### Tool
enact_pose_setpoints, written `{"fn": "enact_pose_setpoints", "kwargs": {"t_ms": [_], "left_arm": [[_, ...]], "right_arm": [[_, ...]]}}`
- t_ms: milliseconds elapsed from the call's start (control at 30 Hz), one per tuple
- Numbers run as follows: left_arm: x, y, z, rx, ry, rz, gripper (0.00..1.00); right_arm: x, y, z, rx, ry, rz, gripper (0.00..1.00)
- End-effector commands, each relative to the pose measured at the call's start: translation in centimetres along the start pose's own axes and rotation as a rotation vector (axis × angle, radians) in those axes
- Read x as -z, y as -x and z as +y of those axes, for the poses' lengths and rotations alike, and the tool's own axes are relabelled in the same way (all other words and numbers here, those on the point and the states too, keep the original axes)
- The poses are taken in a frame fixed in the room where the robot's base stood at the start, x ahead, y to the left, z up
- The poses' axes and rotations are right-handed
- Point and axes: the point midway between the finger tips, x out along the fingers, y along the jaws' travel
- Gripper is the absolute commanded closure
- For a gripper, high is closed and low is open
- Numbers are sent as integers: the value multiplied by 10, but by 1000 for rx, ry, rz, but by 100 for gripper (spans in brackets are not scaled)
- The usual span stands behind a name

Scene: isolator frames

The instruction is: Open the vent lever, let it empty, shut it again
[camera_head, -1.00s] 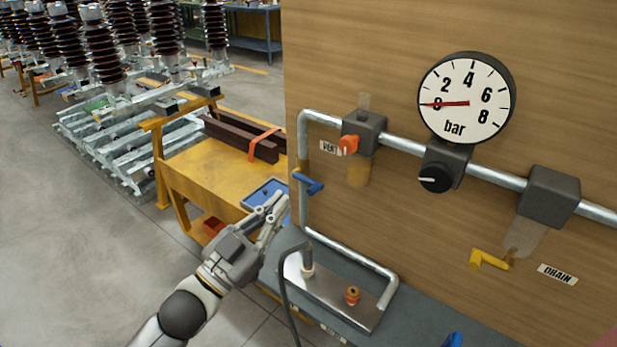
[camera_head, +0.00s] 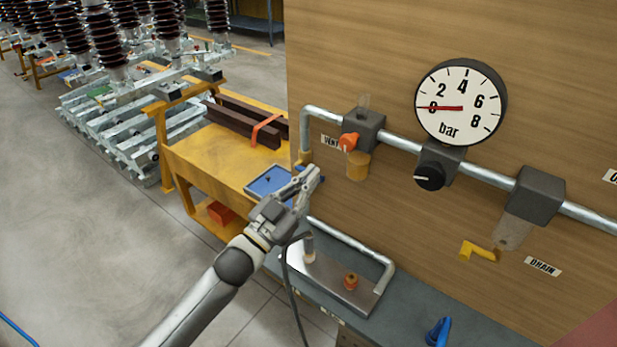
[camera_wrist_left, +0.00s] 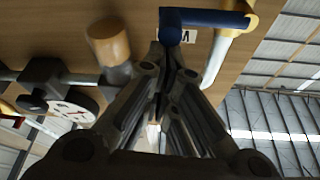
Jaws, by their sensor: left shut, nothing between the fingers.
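My left gripper (camera_head: 309,174) is shut and empty, its fingertips in front of the vertical pipe at the board's left edge. In the left wrist view the shut fingers (camera_wrist_left: 163,60) point at a blue lever (camera_wrist_left: 205,18), close to it; contact cannot be told. The VENT label (camera_head: 330,141) is just above right of the gripper, partly covered in the wrist view. The gauge (camera_head: 460,102) needle points at about 0 bar. My right gripper is not in view.
A black knob (camera_head: 430,176) sits below the gauge. A metal plate (camera_head: 335,285) with a bent pipe lies under the gripper. A yellow bench (camera_head: 215,150) with a blue tray (camera_head: 268,181) stands left.

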Motion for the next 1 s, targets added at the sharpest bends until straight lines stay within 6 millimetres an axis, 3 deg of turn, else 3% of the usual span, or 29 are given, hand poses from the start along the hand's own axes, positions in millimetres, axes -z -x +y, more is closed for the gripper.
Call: {"fn": "enact_pose_setpoints", "kwargs": {"t_ms": [667,1000], "left_arm": [[-5,2,2,-23,-69,0,100],[-20,7,9,-87,-248,-1,100]], "right_arm": [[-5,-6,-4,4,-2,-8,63],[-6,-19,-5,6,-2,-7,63]]}}
